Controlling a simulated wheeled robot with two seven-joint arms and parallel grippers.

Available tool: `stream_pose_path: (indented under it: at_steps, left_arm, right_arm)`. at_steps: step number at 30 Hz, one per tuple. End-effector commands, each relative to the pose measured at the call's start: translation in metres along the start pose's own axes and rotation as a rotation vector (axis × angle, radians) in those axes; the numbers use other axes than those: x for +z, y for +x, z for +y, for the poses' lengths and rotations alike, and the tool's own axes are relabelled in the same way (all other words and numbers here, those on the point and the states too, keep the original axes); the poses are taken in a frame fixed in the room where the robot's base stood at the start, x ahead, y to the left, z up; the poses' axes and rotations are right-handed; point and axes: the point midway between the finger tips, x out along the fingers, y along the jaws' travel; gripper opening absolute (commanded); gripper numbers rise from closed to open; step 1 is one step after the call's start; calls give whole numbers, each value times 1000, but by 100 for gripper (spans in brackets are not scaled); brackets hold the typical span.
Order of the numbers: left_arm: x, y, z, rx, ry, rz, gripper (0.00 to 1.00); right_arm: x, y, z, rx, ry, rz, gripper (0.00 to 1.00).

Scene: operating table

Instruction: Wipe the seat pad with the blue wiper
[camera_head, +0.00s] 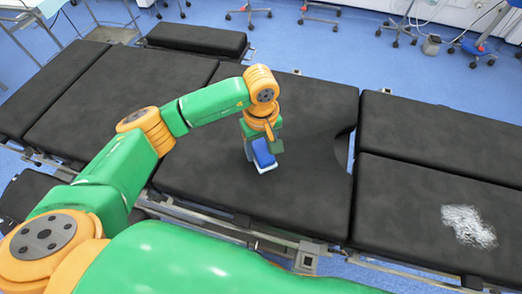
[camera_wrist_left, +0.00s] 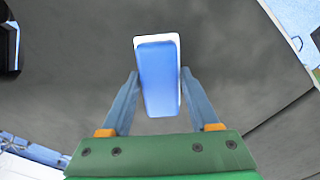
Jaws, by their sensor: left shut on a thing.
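The blue wiper (camera_head: 263,152) has a white pad along its lower edge. My left gripper (camera_head: 262,140) is shut on it over the middle black pad (camera_head: 205,185) of the operating table. In the left wrist view, the wiper (camera_wrist_left: 160,78) sits between the two fingers of my left gripper (camera_wrist_left: 160,72), with dark padding behind it. I cannot tell whether the wiper touches the pad. A whitish smear (camera_head: 468,225) lies on the black pad at the right (camera_head: 410,200), apart from the wiper. My right gripper is not in view.
A rounded cutout (camera_head: 342,150) interrupts the padding between the wiper and the right-hand pads. Metal rails (camera_head: 270,238) run along the table's near edge. Stools with wheeled bases (camera_head: 250,14) stand on the blue floor behind. The surface around the smear is clear.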

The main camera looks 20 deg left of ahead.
Motion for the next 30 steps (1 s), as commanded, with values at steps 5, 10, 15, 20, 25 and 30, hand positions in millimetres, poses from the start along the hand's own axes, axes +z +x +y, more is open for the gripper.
stream_pose_path:
  at_steps: [5, 10, 15, 20, 25, 30]
  left_arm:
    - [0, -19, 0, -1, -5, 0, 9]
    - [0, -34, 0, -2, -10, 0, 9]
    - [1, -50, 1, -1, -14, 0, 9]
    - [2, -56, 1, -2, -17, 0, 9]
    - [2, -56, 1, -2, -18, -1, 9]
    - [2, -56, 1, -2, -18, -1, 9]
  right_arm:
    - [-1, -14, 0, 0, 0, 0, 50]
    - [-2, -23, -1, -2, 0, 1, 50]
    - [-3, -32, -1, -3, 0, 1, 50]
    - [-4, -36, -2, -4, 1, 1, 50]
    - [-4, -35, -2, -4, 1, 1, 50]
    - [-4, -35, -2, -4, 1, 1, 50]
